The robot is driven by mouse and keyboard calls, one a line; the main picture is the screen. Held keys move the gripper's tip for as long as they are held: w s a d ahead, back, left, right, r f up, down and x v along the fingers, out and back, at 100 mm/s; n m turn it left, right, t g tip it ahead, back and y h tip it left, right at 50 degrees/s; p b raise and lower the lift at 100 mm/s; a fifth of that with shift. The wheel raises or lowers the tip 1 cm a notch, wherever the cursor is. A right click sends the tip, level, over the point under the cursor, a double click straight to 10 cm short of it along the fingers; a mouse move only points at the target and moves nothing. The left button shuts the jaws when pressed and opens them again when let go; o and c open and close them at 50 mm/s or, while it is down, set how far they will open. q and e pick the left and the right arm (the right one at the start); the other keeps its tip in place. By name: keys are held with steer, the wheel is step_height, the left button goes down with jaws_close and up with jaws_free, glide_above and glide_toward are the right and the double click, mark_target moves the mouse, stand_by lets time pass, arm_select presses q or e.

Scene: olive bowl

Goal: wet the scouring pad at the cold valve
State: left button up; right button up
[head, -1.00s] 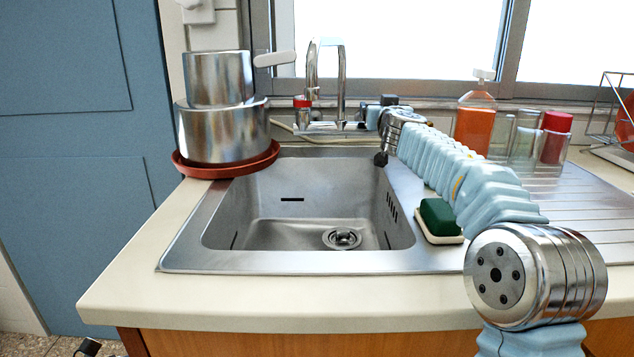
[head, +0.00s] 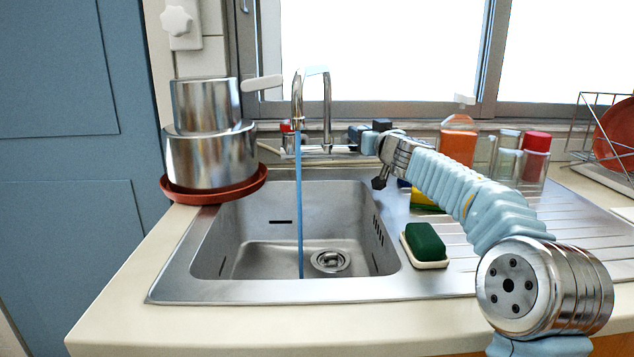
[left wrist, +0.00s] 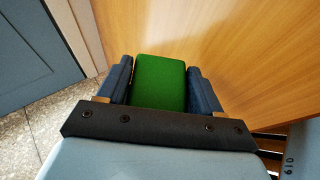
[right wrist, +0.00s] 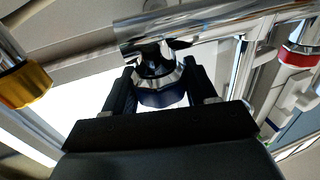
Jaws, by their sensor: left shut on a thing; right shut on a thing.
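My right gripper (head: 370,134) is at the tap's right end in the head view. In the right wrist view its jaws (right wrist: 160,75) are shut on the cold valve, a round knob with a dark blue end (right wrist: 160,94). The knob is mostly hidden in the head view. A thin blue stream of water (head: 300,210) falls from the tap spout (head: 298,118) into the sink. My left gripper (left wrist: 159,75) is shut on the green scouring pad (left wrist: 159,83), in front of a wooden cabinet front. The left gripper and its pad are outside the head view.
The sink basin (head: 270,255) is empty apart from the water. Steel pots (head: 208,155) stand on a red tray (head: 190,196) at left. A dark green block (head: 424,240) on a white dish and a yellow item (head: 422,199) lie right of the sink. Bottles and glasses stand behind.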

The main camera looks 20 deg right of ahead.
arm_select(q)
steer(key=shift+f, duration=0.15)
arm_select(e)
steer(key=shift+n+y, duration=0.4)
steer(key=shift+y, duration=0.3)
steer(key=o, duration=1)
steer(key=shift+c, duration=0.2)
arm_select(q)
step_height(320, 180, down, 2)
steer(key=shift+f+b, duration=0.1)
steer(key=shift+b, duration=1.05)
arm_select(e)
steer(key=s, duration=1.2)
steer(key=shift+d, duration=0.3)
